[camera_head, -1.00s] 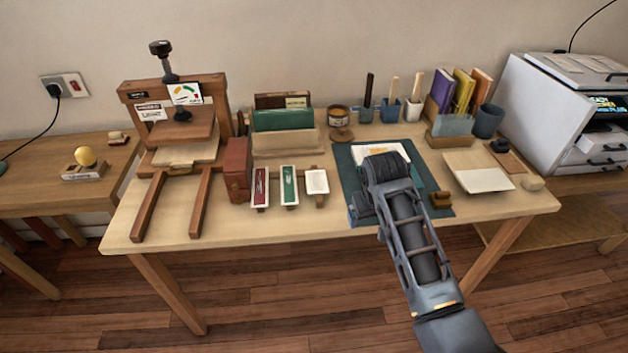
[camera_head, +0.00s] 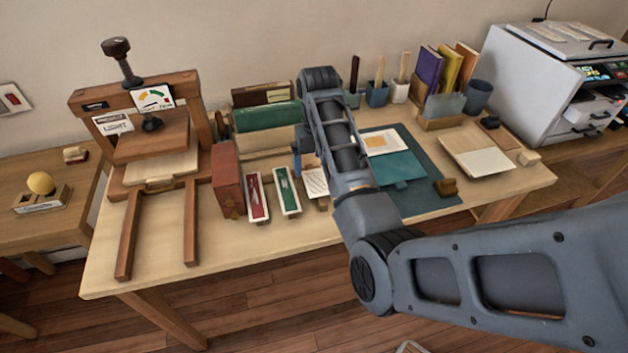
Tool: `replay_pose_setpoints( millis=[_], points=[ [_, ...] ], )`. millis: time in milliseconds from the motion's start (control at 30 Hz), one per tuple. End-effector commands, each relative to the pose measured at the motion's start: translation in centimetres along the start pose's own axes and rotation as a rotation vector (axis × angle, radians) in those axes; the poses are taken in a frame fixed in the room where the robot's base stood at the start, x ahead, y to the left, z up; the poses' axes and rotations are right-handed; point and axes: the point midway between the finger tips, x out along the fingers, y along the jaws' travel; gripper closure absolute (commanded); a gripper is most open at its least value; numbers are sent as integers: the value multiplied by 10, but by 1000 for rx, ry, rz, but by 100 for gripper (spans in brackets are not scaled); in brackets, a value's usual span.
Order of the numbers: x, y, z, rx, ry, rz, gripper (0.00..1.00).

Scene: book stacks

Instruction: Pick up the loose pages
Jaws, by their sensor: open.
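White sheets with a yellow-orange patch (camera_head: 383,142) lie on the dark mat (camera_head: 432,146), partly covered by my arm. A teal cover (camera_head: 400,167) lies in front of them on the same mat. I cannot tell whether these sheets or the pale flat sheets (camera_head: 478,152) at the right are the loose pages. My gripper (camera_head: 301,158) points down left of the mat, above the back of the small white tray (camera_head: 316,183). It is open; its fingers show only in part beside my wrist, and nothing is seen held.
A wooden press (camera_head: 150,150) stands at the left. A red box (camera_head: 228,178) and trays with red (camera_head: 257,195) and green (camera_head: 287,190) strips sit beside the gripper. Book holders and cups line the back.

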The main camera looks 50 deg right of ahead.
Motion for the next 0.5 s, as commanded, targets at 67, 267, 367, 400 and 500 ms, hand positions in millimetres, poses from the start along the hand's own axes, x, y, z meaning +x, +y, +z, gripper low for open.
replay_pose_setpoints(
  millis=[67, 267, 367, 400, 500],
  points=[
    [10, -2, 1, -1, -4, 0, 6],
    [37, -4, 0, 0, -2, 0, 6],
    [44, -4, 0, 0, 0, 0, 6],
    [45, -4, 0, 0, 0, 0, 6],
    [46, -4, 0, 0, 1, 0, 6]
  ],
)
